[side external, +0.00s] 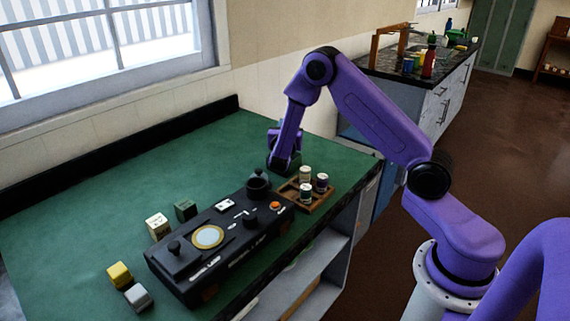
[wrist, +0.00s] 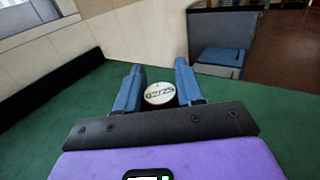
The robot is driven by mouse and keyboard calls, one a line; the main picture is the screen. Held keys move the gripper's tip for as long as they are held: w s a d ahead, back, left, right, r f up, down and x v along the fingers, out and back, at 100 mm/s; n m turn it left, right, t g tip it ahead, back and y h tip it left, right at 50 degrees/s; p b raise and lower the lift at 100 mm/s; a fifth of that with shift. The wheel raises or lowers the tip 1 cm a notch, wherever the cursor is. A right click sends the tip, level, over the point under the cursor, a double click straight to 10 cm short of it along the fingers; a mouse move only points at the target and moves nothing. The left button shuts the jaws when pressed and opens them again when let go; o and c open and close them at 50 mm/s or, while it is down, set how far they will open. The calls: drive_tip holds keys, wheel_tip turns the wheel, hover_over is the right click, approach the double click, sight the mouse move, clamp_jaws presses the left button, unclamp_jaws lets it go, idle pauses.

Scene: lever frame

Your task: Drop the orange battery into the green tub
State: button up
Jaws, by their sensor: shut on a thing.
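My gripper (side external: 281,163) points down low over the far right part of the green table, behind the wooden tray. In the wrist view, the two blue fingers of my gripper (wrist: 160,78) are shut on a round, white-topped thing (wrist: 159,93) with dark lettering. Its sides are hidden, so I cannot tell its body colour or whether it is the orange battery. No orange battery shows clearly in either view. I cannot pick out a green tub for sure; a small green thing (side external: 456,36) sits on the far counter.
A wooden tray (side external: 318,206) holds three white-topped cylinders (side external: 306,174). A long black panel box (side external: 215,240) with knobs and an orange button (side external: 275,206) stands beside it. Several small blocks, one yellow (side external: 120,274), lie at left. The table's back left (side external: 150,165) is clear.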

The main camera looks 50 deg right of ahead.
drive_tip(key=o, duration=1.2)
drive_tip(key=v, duration=1.7)
drive_tip(key=shift+a, duration=0.2)
drive_tip(key=shift+s, duration=0.1)
